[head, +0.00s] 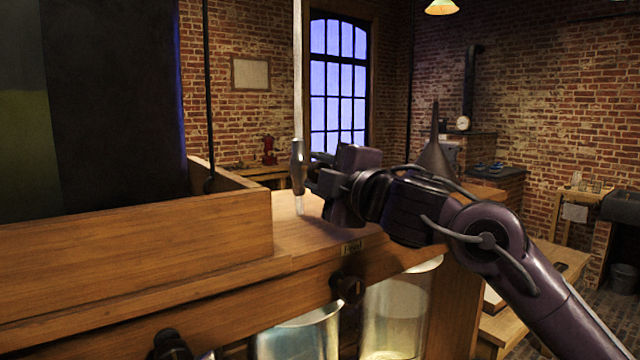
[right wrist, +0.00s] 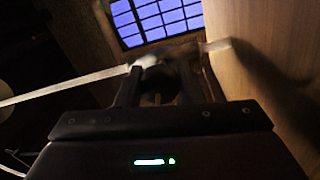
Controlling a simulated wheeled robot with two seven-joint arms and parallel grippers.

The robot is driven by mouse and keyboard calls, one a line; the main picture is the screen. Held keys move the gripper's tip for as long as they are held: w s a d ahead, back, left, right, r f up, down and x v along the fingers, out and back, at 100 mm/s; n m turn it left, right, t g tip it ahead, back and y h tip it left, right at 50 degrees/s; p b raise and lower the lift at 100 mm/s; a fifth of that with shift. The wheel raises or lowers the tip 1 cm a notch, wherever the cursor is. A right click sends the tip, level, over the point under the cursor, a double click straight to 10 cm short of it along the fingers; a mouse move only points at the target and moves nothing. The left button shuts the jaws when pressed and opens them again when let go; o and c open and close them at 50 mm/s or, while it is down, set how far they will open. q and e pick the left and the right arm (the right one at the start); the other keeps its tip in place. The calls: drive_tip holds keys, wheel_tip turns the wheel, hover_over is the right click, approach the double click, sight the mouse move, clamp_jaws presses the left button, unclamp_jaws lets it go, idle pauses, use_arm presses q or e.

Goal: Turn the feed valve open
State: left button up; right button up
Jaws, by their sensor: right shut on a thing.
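The feed valve (head: 298,167) is a grey metal fitting on a thin pale upright pipe (head: 298,70), above the wooden ledge. A short clear outlet shows below it. My right gripper (head: 312,178) reaches in from the right and is shut on the valve. In the right wrist view the valve body (right wrist: 152,66) sits between the two dark fingers (right wrist: 160,85), and the pipe runs off to the left. The fingers partly hide the valve, so how far it is turned is unclear. My left gripper is not in view.
Glass jars (head: 395,315) stand below the ledge. A wooden trough wall (head: 140,235) and a large dark panel (head: 115,100) fill the left. A dark funnel shape (head: 436,155) rises behind my right arm.

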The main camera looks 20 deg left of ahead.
drive_tip(key=shift+r+n+b, duration=0.15)
drive_tip(key=shift+n+b, duration=0.65)
drive_tip(key=shift+n, duration=1.4)
drive_tip(key=o, duration=0.9)
drive_tip(key=shift+o, duration=0.2)
drive_tip(key=b+v, duration=0.2)
drive_tip(key=v, duration=0.4)
drive_tip(key=shift+s+d+b, duration=0.1)
drive_tip(key=shift+d+b, duration=0.2)
drive_tip(key=shift+s+d, duration=0.4)
drive_tip(key=shift+d, duration=0.05)
